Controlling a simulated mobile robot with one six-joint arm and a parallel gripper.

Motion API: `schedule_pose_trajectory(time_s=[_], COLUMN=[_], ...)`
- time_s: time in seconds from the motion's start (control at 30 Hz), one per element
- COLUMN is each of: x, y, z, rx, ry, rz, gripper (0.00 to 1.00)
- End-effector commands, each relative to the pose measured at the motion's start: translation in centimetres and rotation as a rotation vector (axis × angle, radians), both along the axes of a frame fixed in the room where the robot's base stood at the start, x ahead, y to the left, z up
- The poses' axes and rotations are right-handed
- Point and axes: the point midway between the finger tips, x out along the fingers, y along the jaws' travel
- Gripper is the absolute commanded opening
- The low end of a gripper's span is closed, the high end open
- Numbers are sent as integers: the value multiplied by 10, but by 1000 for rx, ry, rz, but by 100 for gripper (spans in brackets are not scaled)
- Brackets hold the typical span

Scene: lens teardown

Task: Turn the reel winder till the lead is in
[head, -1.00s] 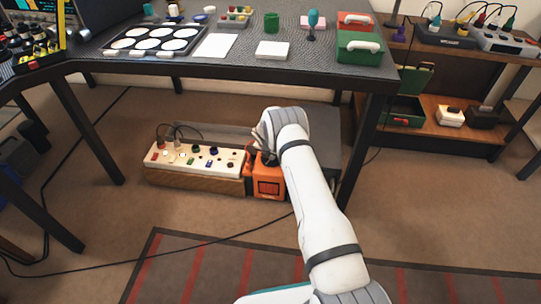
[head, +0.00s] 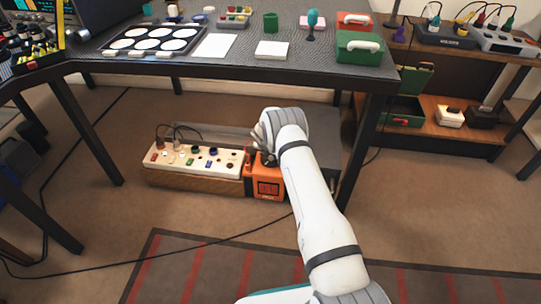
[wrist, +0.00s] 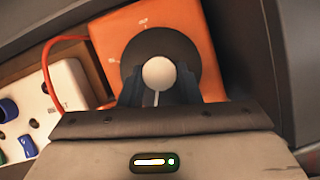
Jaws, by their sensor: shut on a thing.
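An orange box (head: 268,188) with a small front display stands on the floor under the bench. I take it to be the reel winder. In the wrist view its top (wrist: 113,40) carries a round dark dial (wrist: 160,40) with a pale round knob (wrist: 158,72). My gripper (wrist: 159,88) is shut on the knob, one dark finger at each side. In the head view my gripper (head: 262,152) is over the box and hides the knob. A red lead (wrist: 50,60) loops from the box's left side towards a white panel.
A white socket panel (head: 190,158) with coloured knobs and plugs stands directly left of the box. Grey casing (head: 325,130) lies behind and to the right. The bench top (head: 240,62) overhangs, with a leg (head: 362,155) to the right. A black cable (head: 200,239) crosses the floor.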

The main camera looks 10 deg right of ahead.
Motion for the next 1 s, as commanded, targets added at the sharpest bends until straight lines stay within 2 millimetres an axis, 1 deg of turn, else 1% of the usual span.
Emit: schedule_pose_trajectory(time_s=[0.27, 0.8, 1.0], x=[2, 5, 6], y=[2, 4, 4], z=[-5, -3, -2], rx=[0, 0, -1], ry=[-1, -1, 0], rz=[-174, -678, -836], gripper=[7, 7, 7])
